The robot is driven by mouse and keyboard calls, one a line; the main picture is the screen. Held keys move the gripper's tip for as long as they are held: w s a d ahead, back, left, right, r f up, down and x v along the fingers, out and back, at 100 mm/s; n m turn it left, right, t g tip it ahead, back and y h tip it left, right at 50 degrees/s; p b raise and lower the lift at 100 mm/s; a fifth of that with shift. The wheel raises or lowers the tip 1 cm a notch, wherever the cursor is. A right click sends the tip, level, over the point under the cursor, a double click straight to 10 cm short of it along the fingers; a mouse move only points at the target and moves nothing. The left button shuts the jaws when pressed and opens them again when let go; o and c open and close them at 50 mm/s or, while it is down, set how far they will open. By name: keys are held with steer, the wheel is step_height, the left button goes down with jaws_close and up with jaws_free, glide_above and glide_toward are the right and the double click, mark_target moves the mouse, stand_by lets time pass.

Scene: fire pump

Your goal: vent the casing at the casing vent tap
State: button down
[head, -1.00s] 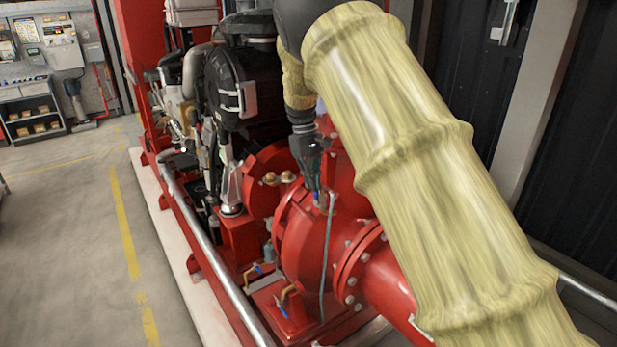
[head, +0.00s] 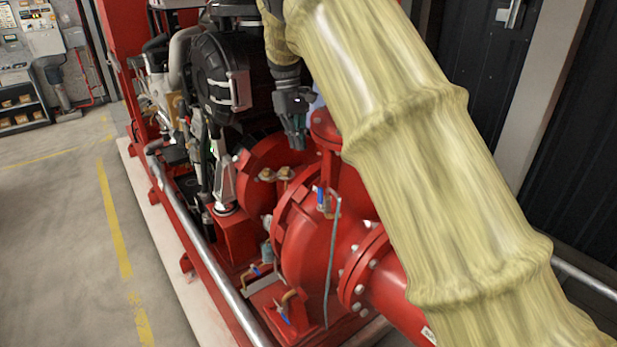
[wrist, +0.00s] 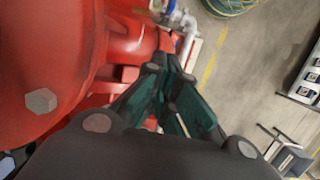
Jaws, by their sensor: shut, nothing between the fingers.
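The casing vent tap (head: 321,198) sits on top of the red pump casing (head: 305,245) in the head view. Its blue handle looks upright, and a thin grey pipe (head: 332,265) runs from it down the front of the casing. My gripper (head: 297,145) is shut and empty, pointing down, above and a little left of the tap in the picture and apart from it. In the wrist view my dark green fingers (wrist: 165,75) are together. A blue-handled fitting (wrist: 173,10) with a pale pipe shows beyond them; I cannot tell which tap it is.
Two brass fittings (head: 276,173) stand left of the tap. The black engine (head: 215,75) is behind, and a silver rail (head: 205,255) runs along the left. The floor (head: 65,230) at left is clear.

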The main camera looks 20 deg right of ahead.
mark_target(320, 199)
steer(key=s+d+f+p, duration=0.2)
steer(key=s+f+p, duration=0.3)
steer(key=f, duration=0.5)
steer(key=shift+s+f, duration=0.2)
stand_by(0.3)
steer(key=shift+d, duration=0.15)
steer(key=shift+s+r+t+b, duration=0.1)
steer(key=shift+s+t+b, duration=0.1)
steer(key=shift+t+b, duration=0.2)
